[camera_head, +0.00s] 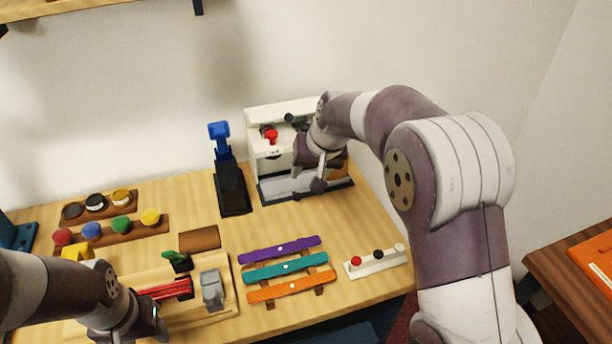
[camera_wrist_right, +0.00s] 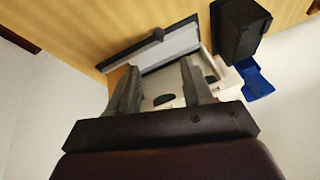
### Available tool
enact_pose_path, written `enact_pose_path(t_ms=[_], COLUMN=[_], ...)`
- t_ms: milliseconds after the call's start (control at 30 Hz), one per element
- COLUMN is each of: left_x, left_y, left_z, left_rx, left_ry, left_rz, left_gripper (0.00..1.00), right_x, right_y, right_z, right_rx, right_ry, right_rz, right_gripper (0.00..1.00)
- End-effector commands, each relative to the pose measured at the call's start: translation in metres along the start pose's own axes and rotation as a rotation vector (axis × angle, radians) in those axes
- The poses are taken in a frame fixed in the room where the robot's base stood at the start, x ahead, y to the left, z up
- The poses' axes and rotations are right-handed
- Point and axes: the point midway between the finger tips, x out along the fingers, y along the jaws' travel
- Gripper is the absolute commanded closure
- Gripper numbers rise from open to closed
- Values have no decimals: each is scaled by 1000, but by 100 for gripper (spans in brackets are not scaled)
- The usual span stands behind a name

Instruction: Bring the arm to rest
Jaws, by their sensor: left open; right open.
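My right arm reaches in from the right. My right gripper (camera_head: 308,158) is in front of the white machine (camera_head: 262,116) at the back of the counter, and it partly hides the machine. In the right wrist view my right gripper (camera_wrist_right: 160,85) has its two fingers apart, with nothing seen held between them. The white machine (camera_wrist_right: 165,88) shows behind the fingers, with its grey plate (camera_wrist_right: 172,48). My left gripper (camera_head: 140,325) is low at the left, at the bottom edge of the head view, beside a wooden tray; it is partly cut off.
A blue-topped black device (camera_head: 230,188) stands left of the machine. Purple, teal and orange strips (camera_head: 285,267) lie on a rack at the front. A white bar with buttons (camera_head: 375,262) is right of them. Racks of coloured knobs (camera_head: 120,225) stand at left. A shelf (camera_head: 45,10) hangs above.

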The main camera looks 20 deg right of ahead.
Motion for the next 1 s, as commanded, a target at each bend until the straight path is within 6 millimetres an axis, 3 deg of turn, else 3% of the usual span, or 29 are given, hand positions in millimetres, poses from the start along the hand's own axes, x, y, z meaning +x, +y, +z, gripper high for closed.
enact_pose_path(t_ms=[433, 567, 700, 800, 900, 1000], left_x=[0, -8, -32, -46, -57, -61], left_y=[0, 0, 0, 0, 0, 0], left_z=[0, -1, -4, -6, -7, -7], left_rx=[0, 0, 0, 0, 0, 0], left_ry=[0, -1, 0, 0, 0, 0], left_rz=[0, 0, 0, 0, 0, 0], left_gripper=[50, 50, 50, 50, 50, 50], right_x=[5, 8, -20, -43, -62, -69], right_y=[4, 23, 40, 48, 51, 48], right_z=[4, 60, 143, 191, 218, 214], right_rx=[-14, -63, -149, -198, -223, -230], right_ry=[2, -84, -201, -267, -305, -293], right_rz=[11, 66, 118, 136, 142, 138], right_gripper=[50, 50, 50, 50, 50, 50])
